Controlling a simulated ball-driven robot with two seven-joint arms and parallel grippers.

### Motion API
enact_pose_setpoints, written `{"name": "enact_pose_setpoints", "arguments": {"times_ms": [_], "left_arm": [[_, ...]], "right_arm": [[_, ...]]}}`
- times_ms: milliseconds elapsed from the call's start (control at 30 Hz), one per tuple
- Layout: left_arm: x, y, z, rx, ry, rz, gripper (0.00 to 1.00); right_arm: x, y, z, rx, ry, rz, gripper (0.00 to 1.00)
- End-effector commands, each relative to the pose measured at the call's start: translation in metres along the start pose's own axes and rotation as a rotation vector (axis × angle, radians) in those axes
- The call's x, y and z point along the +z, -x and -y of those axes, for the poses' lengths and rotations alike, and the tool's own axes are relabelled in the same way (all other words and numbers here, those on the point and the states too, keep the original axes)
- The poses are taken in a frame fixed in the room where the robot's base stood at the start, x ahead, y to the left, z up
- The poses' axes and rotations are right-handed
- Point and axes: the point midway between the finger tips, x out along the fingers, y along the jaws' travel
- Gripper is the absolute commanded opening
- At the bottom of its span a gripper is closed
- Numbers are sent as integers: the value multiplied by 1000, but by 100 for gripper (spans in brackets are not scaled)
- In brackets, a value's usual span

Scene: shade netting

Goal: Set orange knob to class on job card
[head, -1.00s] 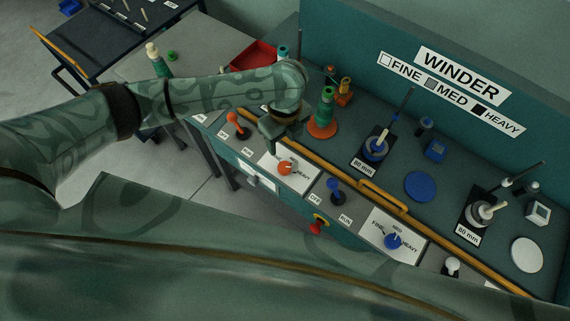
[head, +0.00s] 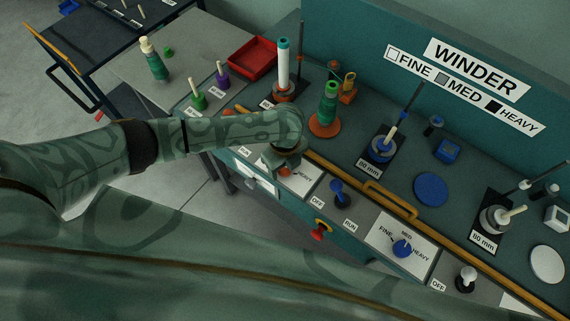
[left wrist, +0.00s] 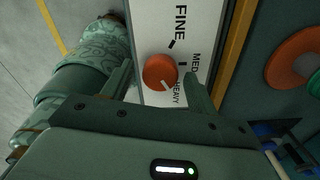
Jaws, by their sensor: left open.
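The orange knob (left wrist: 159,72) sits on a white dial plate (left wrist: 150,20) marked FINE, MED and HEAVY. Its white pointer line is turned to the lower right in the left wrist view, towards the HEAVY side. My left gripper (left wrist: 157,84) is open, with one finger on either side of the knob; whether they touch it I cannot tell. In the head view the left gripper (head: 286,163) is over the knob and mostly hides it. A white card (head: 258,179) shows on the bench front by my gripper; its writing is not readable. My right gripper is not in view.
A yellow rail (head: 335,175) runs along the bench just behind the dials. A blue lever (head: 338,193) and a blue knob (head: 402,248) stand to the right. Green and white spools stand behind my gripper. A red tray (head: 252,58) is farther back.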

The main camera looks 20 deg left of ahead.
Motion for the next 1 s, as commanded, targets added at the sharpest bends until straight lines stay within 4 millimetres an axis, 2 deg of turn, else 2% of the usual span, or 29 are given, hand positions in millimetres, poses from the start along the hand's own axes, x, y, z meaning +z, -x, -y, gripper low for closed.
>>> {"name": "enact_pose_setpoints", "arguments": {"times_ms": [33, 67, 200, 567, 767, 1000], "left_arm": [[0, 0, 0, 0, 0, 0, 59], [0, 0, 0, 0, 0, 0, 53], [0, 0, 0, 0, 0, -1, 14], [-1, 2, 0, 0, 36, -2, 14], [-1, 5, 0, 2, 141, -3, 14], [-2, 6, 0, 2, 347, -4, 14]], "right_arm": [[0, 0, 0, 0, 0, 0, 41], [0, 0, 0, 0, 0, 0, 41], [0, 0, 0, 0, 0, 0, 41], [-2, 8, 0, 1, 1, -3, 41], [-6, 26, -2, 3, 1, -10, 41], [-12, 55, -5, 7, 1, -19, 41]]}}
